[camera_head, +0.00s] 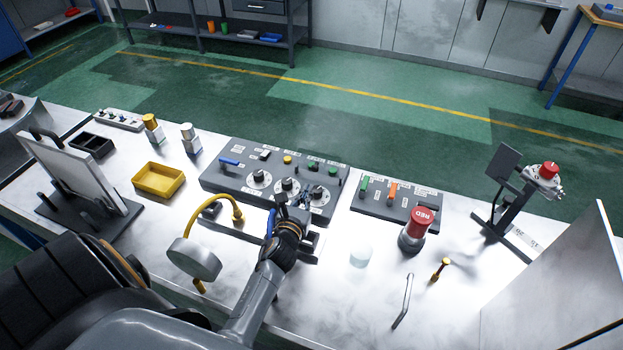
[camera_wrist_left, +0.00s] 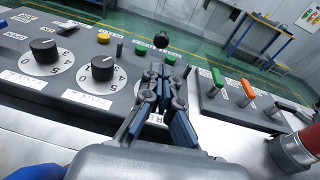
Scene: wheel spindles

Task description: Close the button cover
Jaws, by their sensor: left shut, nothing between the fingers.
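A red button (camera_head: 548,169) sits on a pale housing at the top of a dark stand (camera_head: 497,222) on the right of the bench. A dark square plate (camera_head: 503,162) stands tilted up beside the button, apart from its top; it looks like the raised cover, but I cannot see its hinge clearly. My left gripper (camera_head: 281,203) is shut and empty over the front of the grey dial panel (camera_head: 222,181), far left of the button. In the left wrist view the shut fingers (camera_wrist_left: 161,72) point toward the panel and hide part of it. My right gripper is not in view.
A switch panel (camera_head: 377,208) and a large red knob (camera_head: 421,222) stand between my left gripper and the button stand. A pale upright panel (camera_head: 560,285) blocks the right front.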

